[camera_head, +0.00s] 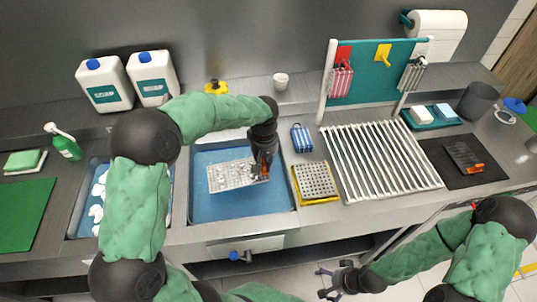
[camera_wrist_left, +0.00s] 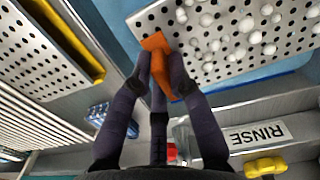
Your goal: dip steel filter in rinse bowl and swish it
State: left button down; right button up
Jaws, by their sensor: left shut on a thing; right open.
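My left gripper (camera_head: 262,172) is shut on the orange handle (camera_wrist_left: 156,45) of a perforated steel filter (camera_head: 230,176). The filter lies roughly flat, over or in the blue water of the rinse basin (camera_head: 215,211); I cannot tell whether it touches the water. In the left wrist view, the left fingers (camera_wrist_left: 160,75) close on the handle, and many white blobs sit on the filter plate (camera_wrist_left: 290,50). A "RINSE" label (camera_wrist_left: 257,135) shows beside the basin there. My right gripper (camera_head: 338,282) is open and empty, low in front of the counter.
A basin with white foam (camera_head: 78,222) lies to the left. A perforated plate on a yellow tray (camera_head: 315,182) stands just right of the rinse basin, then a drying rack (camera_head: 380,158). Two soap jugs (camera_head: 103,85) stand behind.

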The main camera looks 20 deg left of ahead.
pick_arm(q)
jog(key=shift+s+f+b, duration=0.1)
jog(key=shift+f+b, duration=0.2)
jog(key=shift+f, duration=0.25)
notch_tip(320, 180, down, 16)
jog(key=b, duration=1)
jog(key=shift+r, duration=0.1)
jog(key=shift+w+d, duration=0.55)
jog(key=shift+d, duration=0.35)
jog(key=shift+s+a, duration=0.6)
jog(key=shift+a, duration=0.35)
jog(key=shift+s+a, duration=0.55)
jog(key=shift+a, duration=0.35)
jog(key=shift+w+d, duration=0.6)
jog(key=shift+d, duration=0.35)
jog(key=shift+w+d, duration=0.6)
jog(key=shift+d, duration=0.35)
